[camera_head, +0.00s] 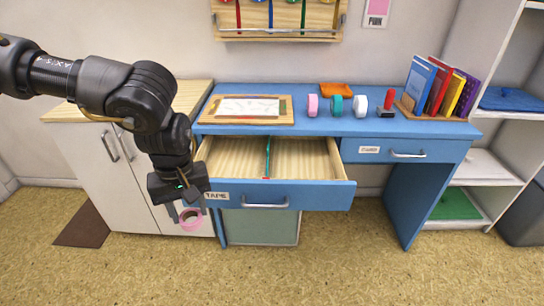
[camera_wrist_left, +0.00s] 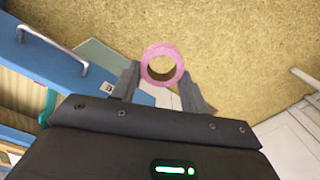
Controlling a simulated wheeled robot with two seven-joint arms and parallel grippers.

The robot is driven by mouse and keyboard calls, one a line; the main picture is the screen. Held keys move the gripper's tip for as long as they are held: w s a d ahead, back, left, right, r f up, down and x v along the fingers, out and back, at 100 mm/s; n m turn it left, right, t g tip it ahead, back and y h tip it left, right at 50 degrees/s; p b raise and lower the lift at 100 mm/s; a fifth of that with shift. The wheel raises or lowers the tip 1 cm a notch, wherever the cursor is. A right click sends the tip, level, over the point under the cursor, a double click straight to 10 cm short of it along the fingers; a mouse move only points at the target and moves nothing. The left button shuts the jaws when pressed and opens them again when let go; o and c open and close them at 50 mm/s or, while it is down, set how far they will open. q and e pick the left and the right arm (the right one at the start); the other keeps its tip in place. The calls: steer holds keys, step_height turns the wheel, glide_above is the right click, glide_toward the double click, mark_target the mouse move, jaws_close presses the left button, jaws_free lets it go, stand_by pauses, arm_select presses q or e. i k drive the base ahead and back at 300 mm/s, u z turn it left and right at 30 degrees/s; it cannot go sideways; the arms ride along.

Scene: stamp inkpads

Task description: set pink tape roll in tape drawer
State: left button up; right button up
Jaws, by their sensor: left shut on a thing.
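My left gripper (camera_head: 188,212) is shut on a pink tape roll (camera_head: 191,226), just left of the open drawer's front and out over the floor side. In the left wrist view the pink roll (camera_wrist_left: 162,48) sits between the two fingers of the left gripper (camera_wrist_left: 160,80), its hole facing the camera. The tape drawer (camera_head: 320,196), labelled TAPE, is pulled out of the blue desk. My right gripper is not in view.
A board with paper (camera_head: 247,108) lies above the drawer. A white cabinet (camera_head: 90,165) stands left.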

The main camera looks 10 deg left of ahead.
mark_target(239, 169)
steer(key=i, duration=1)
steer(key=z, duration=0.45)
